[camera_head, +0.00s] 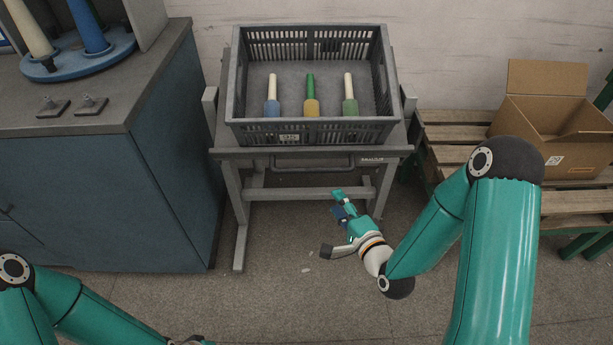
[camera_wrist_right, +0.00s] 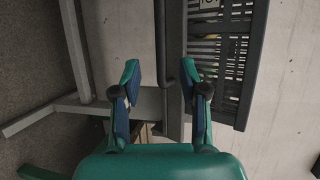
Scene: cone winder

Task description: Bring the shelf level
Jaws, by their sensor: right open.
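The grey shelf (camera_head: 225,153) sits on a grey stand and bears a dark slatted crate. A bar handle (camera_head: 312,167) hangs under its front edge. I cannot tell the shelf's exact tilt from here. My right gripper (camera_head: 333,223) is open and empty, in front of and apart from the handle. In the right wrist view the handle (camera_wrist_right: 161,38) shows beyond the open fingers (camera_wrist_right: 160,78), with its end between them in the picture. My left arm enters at the lower left; its gripper fingers are out of the picture.
The crate (camera_head: 312,127) holds three cones with wound yarn: blue, yellow and green. A blue-grey cabinet (camera_head: 160,180) stands close on the left. A pallet (camera_head: 455,155) with an open cardboard box (camera_head: 545,115) is on the right.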

